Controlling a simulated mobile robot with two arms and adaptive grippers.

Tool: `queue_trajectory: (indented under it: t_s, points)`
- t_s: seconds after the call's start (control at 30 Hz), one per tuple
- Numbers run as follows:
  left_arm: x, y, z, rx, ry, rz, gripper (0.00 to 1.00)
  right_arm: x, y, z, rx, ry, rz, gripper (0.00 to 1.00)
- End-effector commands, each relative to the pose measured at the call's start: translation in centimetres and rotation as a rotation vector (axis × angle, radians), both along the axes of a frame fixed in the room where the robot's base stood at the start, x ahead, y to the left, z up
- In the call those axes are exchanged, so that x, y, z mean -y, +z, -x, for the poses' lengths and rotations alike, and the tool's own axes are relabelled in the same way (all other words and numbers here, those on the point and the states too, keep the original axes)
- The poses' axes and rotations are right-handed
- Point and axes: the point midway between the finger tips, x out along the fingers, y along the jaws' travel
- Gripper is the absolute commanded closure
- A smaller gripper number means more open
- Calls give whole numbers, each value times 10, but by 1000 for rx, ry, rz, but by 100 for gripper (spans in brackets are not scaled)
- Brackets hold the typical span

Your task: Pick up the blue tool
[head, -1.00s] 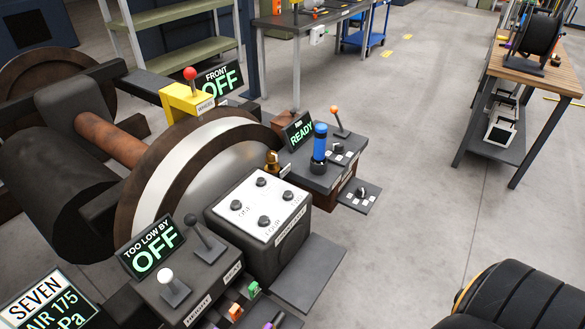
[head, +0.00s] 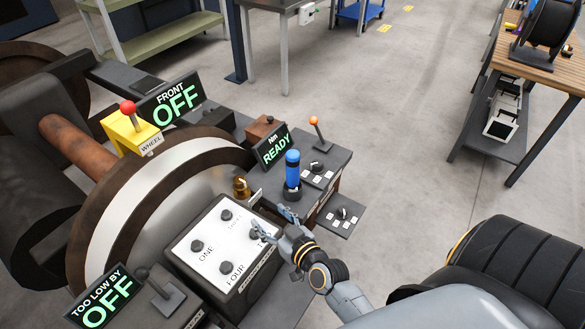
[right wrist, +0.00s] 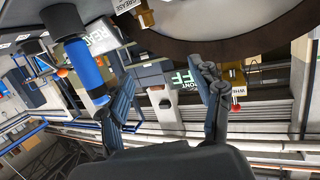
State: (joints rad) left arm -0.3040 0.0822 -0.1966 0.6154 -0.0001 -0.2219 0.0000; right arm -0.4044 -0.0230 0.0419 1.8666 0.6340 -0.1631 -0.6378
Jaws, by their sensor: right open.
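The blue tool (head: 292,170) stands upright in a dark round holder on the grey console, in front of the READY display. It also shows in the right wrist view (right wrist: 88,72), left of the fingers and close to the left one. My right gripper (head: 272,218) is open and empty, over the edge of the white-topped knob box, nearer to me than the blue tool and apart from it. Its two spread fingers show in the right wrist view (right wrist: 165,100). My left gripper is not in view.
The white-topped knob box (head: 213,233) stands close to the gripper. A brass fitting (head: 241,188) and an orange-knobbed lever (head: 318,130) flank the tool. The large wheel (head: 150,190) is at left. Open floor (head: 400,140) lies at right.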

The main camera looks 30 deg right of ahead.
Motion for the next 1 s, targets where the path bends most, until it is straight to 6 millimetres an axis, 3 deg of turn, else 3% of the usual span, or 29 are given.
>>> queue_trajectory:
  t_s: [0.03, 0.1, 0.3, 0.47, 0.8, 1.0]
  points:
    - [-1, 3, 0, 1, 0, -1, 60, 20, 13, -6, 73, -82, 2, 35]
    - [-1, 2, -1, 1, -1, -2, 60, 45, 17, -8, 140, -192, 14, 35]
    - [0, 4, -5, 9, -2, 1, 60, 91, 20, -2, 224, -403, 49, 35]
    - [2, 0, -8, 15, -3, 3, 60, 106, 19, -13, 239, -447, 59, 35]
    - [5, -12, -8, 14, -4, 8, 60, 129, 20, -70, 238, -444, 58, 35]
    - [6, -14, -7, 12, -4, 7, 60, 134, 21, -82, 236, -442, 58, 35]
